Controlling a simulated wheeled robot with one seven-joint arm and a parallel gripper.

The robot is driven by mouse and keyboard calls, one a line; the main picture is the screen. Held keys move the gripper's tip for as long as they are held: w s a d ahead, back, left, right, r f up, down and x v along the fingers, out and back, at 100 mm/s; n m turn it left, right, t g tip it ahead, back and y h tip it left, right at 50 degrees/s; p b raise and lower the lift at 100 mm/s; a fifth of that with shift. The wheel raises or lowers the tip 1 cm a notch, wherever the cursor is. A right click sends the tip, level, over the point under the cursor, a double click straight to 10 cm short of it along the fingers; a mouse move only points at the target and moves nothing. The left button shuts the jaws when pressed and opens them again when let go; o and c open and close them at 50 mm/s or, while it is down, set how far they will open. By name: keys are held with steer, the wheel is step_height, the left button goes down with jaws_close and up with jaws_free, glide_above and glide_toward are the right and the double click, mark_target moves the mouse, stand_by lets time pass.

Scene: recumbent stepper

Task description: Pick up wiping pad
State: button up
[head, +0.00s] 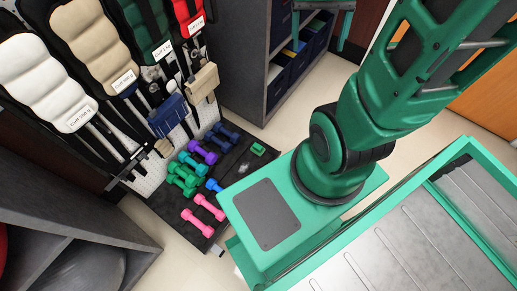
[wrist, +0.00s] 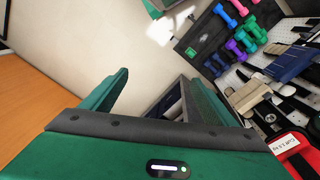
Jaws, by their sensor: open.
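A small green block (head: 258,149), which may be the wiping pad, lies on the dark mat beside the dumbbells in the head view. It also shows as a small green patch (wrist: 191,52) near the top of the wrist view. It is too small to tell for certain. My gripper (wrist: 157,80) is open in the wrist view, with its green fingers apart and nothing between them. The block lies beyond the fingers, well apart from them. In the head view my arm shows at the right, but the gripper is out of frame.
Several coloured dumbbells (head: 187,175) lie on the mat (head: 165,208). A rack of padded cuffs (head: 95,60) stands at the left. A grey shelf unit (head: 240,55) with bins stands behind. A grey shelf (head: 60,215) is at lower left. Pale floor (head: 285,128) lies bare between.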

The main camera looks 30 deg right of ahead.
steer(key=w+d+f+m, duration=0.1)
steer(key=w+d+f, duration=0.1)
steer(key=w+f, duration=1)
steer(key=w+d+f+m, duration=0.1)
steer(key=w+f, duration=0.7)
steer(key=f, duration=0.8)
steer(key=m+y, duration=0.1)
steer(key=m, duration=0.3)
glide_toward(257, 146)
steer(key=shift+s+d+f, duration=0.1)
steer(key=shift+d, duration=0.15)
steer(key=shift+f, duration=5.3)
steer(key=c, duration=1.1)
